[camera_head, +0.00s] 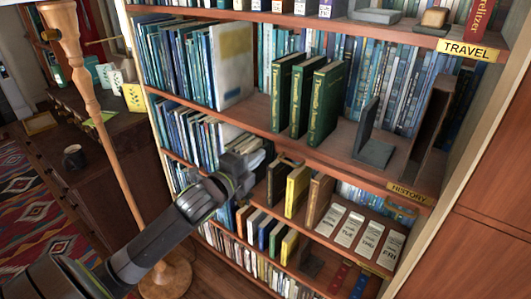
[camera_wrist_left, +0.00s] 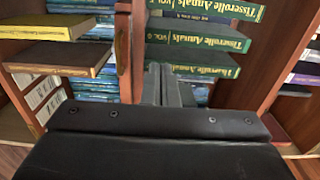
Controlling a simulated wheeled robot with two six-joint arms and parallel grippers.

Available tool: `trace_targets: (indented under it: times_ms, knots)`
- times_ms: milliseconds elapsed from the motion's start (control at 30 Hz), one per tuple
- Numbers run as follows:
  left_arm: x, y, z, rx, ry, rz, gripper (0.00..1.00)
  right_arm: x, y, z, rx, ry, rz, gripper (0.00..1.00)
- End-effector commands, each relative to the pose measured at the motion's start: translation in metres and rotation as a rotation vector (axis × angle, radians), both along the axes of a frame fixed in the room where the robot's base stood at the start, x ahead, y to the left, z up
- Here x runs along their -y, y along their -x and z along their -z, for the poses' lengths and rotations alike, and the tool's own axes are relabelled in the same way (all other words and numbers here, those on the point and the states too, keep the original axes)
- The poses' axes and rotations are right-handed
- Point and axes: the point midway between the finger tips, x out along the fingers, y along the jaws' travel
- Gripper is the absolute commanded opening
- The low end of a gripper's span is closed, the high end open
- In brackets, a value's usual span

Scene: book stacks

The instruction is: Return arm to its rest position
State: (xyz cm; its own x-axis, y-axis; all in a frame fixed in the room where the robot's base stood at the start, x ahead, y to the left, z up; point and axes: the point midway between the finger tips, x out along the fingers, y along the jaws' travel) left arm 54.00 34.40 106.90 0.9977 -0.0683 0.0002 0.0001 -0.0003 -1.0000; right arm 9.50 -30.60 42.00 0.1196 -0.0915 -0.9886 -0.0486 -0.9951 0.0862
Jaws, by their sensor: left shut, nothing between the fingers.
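My left arm (camera_head: 165,235) reaches in from the lower left toward the bookcase. My left gripper (camera_head: 250,160) is shut and empty, in front of the shelves near the edge of the board under the green books. In the left wrist view its fingers (camera_wrist_left: 168,88) are together, with nothing between them. Green Tisserolle Annals volumes (camera_head: 304,98) stand upright on the shelf to the upper right of the gripper; they also show in the wrist view (camera_wrist_left: 205,38), turned sideways. My right gripper is not in view.
The bookcase's lower shelf holds a yellow book (camera_head: 296,190) and day cards (camera_head: 350,229) right of the gripper. A wooden stand (camera_head: 95,105) rises left of my arm. A desk with a dark mug (camera_head: 74,157) is further left. A patterned rug (camera_head: 35,215) covers the floor.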

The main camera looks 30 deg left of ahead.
Motion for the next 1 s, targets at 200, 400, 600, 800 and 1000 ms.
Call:
trace_targets:
  times_ms: [200,400,600,800,1000]
  knots:
    - [0.000,0.005,0.000,0.000,0.000,0.000,0.00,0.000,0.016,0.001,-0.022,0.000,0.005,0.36]
    - [-0.013,-0.001,0.027,-0.050,0.056,-0.035,0.00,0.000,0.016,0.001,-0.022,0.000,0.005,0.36]
    - [-0.057,-0.006,0.144,-0.241,0.279,-0.185,0.00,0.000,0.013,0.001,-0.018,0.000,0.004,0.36]
    - [-0.086,0.032,0.290,-0.450,0.533,-0.380,0.00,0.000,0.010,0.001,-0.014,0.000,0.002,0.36]
    - [-0.088,0.108,0.424,-0.638,0.752,-0.587,0.00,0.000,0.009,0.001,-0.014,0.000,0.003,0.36]
